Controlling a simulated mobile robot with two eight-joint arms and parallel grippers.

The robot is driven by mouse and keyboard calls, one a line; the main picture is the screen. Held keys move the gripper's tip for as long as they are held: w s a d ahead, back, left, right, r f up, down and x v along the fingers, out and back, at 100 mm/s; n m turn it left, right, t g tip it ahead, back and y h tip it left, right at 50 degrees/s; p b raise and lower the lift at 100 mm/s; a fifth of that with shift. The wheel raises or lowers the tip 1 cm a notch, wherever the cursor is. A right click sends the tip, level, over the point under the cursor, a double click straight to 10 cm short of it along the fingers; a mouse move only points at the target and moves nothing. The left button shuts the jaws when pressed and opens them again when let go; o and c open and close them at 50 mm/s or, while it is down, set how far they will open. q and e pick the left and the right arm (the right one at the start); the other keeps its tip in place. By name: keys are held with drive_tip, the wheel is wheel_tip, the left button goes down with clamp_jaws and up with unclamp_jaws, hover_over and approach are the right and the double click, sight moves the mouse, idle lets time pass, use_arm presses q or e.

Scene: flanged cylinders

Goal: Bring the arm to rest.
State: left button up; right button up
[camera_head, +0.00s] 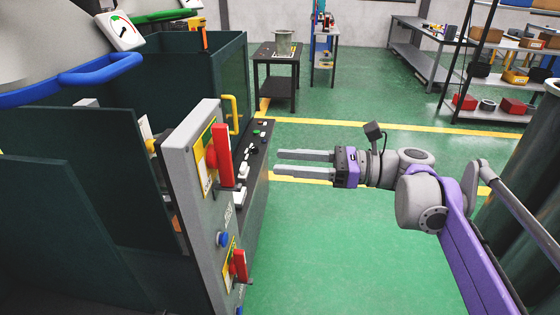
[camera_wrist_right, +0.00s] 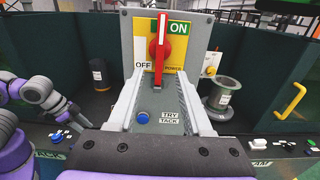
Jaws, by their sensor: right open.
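My right gripper (camera_head: 277,162) is open and empty, held level over the green floor. Its two grey fingers point left toward the control panel (camera_head: 205,130), with a gap between them and the panel. In the right wrist view the same gripper (camera_wrist_right: 158,82) has its fingers apart, with the panel's red lever (camera_wrist_right: 158,45) beyond them. That lever stands upright between the OFF and ON labels. My right arm (camera_head: 425,195) reaches in from the right.
A second red lever (camera_head: 240,265) sits low on the panel. A grey flanged cylinder (camera_wrist_right: 222,95) and a black cylinder (camera_wrist_right: 99,75) stand inside the dark green enclosure (camera_wrist_right: 262,75). A yellow handle (camera_head: 232,114) juts out. The floor (camera_head: 350,250) below the right gripper is clear.

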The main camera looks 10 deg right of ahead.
drive_tip(key=s+a+f+n+g+h, duration=0.15)
drive_tip(key=s+f+n+h, duration=0.3)
drive_tip(key=f, duration=0.55)
drive_tip(key=s+a+f+n+h, duration=0.2)
drive_tip(key=s+f+n+h, duration=0.3)
drive_tip(key=f, duration=0.5)
drive_tip(key=s+d+f+n+t+h, duration=0.1)
drive_tip(key=s+d+f+n+h, duration=0.6)
drive_tip(key=f+n, duration=0.5)
drive_tip(key=s+d+f+p, duration=0.1)
drive_tip(key=s+d, duration=0.1)
drive_tip(key=d, duration=0.1)
drive_tip(key=shift+s+f+h, duration=0.3)
drive_tip(key=shift+f+h, duration=0.05)
